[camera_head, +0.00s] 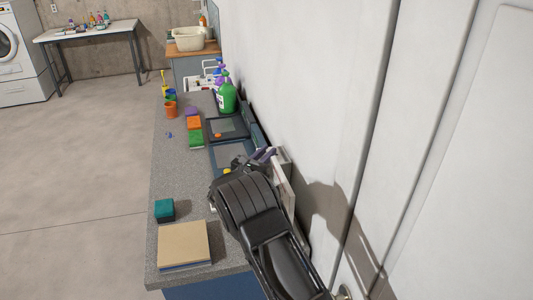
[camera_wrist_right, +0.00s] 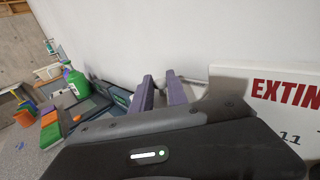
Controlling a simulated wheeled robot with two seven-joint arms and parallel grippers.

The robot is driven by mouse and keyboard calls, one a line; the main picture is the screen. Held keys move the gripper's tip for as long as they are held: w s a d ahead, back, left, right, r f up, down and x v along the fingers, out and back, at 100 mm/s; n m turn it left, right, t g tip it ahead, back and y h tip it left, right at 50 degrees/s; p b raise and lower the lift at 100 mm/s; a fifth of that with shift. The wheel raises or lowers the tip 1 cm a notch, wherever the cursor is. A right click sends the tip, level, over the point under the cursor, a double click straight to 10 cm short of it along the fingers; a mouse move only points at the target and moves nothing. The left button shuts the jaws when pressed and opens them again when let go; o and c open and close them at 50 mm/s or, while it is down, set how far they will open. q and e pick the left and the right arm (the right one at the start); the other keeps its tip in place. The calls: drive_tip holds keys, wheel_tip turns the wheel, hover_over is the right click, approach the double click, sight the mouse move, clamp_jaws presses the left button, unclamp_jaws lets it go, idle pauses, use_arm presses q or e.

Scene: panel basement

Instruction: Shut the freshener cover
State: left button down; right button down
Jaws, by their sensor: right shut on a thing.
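My right gripper (camera_head: 264,155) is at the wall side of the counter, and its arm comes up from the bottom. In the right wrist view its two purple-grey fingers (camera_wrist_right: 160,92) stand close together with a pale piece between and behind them. This pale piece seems to be the freshener cover (camera_wrist_right: 196,88), mostly hidden by the fingers and the wrist. In the head view a white housing (camera_head: 283,158) shows beside the fingertips. I cannot tell how far the cover stands open. My left gripper is not in view.
The grey counter (camera_head: 180,190) runs along the white wall. On it are a green spray bottle (camera_head: 227,97), dark trays (camera_head: 231,157), an orange sponge (camera_head: 194,122), a dark green sponge block (camera_head: 164,210) and a tan-topped block (camera_head: 183,244). A white EXTIN sign (camera_wrist_right: 285,100) is right of the gripper.

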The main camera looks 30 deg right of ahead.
idle(0.3)
drive_tip(key=shift+w+a+f+n+h+b, duration=0.1)
drive_tip(key=shift+w+a+n+h+b, duration=0.1)
drive_tip(key=shift+a+b, duration=0.3)
drive_tip(key=shift+w+a+f+n+h+b, duration=0.1)
drive_tip(key=shift+a+n+b, duration=0.1)
drive_tip(key=shift+b, duration=0.45)
drive_tip(key=shift+n+t+h, duration=0.5)
drive_tip(key=shift+n+t, duration=0.1)
drive_tip(key=shift+n, duration=0.1)
drive_tip(key=shift+w+a+f+b, duration=0.1)
drive_tip(key=shift+w+a+b, duration=0.2)
drive_tip(key=shift+a+b, duration=0.7)
drive_tip(key=shift+w+a+f+b, duration=0.1)
drive_tip(key=shift+w+a+b, duration=0.25)
drive_tip(key=shift+a+b, duration=0.6)
drive_tip(key=shift+w+a+f+b, duration=0.1)
drive_tip(key=shift+w+a+b, duration=0.2)
drive_tip(key=shift+a+b, duration=0.7)
drive_tip(key=shift+a, duration=0.15)
